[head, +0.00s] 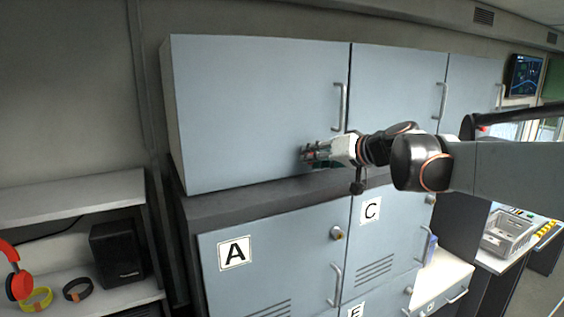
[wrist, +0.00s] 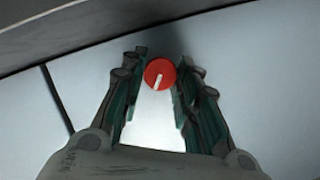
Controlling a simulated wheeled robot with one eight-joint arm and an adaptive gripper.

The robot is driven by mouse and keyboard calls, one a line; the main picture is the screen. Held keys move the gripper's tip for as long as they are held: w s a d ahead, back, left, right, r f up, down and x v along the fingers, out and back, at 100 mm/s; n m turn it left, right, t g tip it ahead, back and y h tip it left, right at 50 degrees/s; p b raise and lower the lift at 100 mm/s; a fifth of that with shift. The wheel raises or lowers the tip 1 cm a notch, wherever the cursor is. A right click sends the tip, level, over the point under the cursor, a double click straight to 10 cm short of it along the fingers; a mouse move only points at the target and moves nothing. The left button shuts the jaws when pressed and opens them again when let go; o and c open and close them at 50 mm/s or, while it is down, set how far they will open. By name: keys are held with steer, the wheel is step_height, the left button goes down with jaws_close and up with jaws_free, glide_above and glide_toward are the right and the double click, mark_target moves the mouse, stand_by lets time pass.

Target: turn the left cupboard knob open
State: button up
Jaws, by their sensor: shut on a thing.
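The left cupboard (head: 250,105) is the large upper grey-blue door with a vertical handle (head: 339,107) near its right edge. It looks closed. My gripper (head: 308,153) is at the lower right part of this door, reaching in from the right. In the wrist view, a round red knob (wrist: 160,74) with a white pointer line sits between the tips of my gripper (wrist: 161,76). The fingers are shut on it. The pointer line runs down and slightly left in that view. In the head view my gripper mostly hides the knob.
A dark ledge (head: 260,199) runs below the upper doors. Lower lockers include door A (head: 280,260), with its own knob (head: 336,233), and one labelled C (head: 370,210). A shelf (head: 80,190) with a black speaker (head: 117,253) and red headphones (head: 19,285) stands at left.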

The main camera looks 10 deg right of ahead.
steer(key=m+y+b, duration=0.1)
steer(key=m, duration=0.1)
steer(key=m+y+b, duration=0.1)
steer(key=m, duration=0.1)
steer(key=shift+d+f+y+b, duration=0.2)
steer(key=shift+f+y+b, duration=0.1)
steer(key=shift+b, duration=0.1)
steer(key=shift+m+t+y+b, duration=0.5)
steer(key=shift+m+y+b, duration=0.5)
steer(key=shift+m, duration=0.8)
steer(key=o, duration=1.1)
steer(key=shift+w, duration=0.1)
steer(key=v, duration=0.7)
steer(key=shift+s+r, duration=0.1)
steer(key=shift+s, duration=0.25)
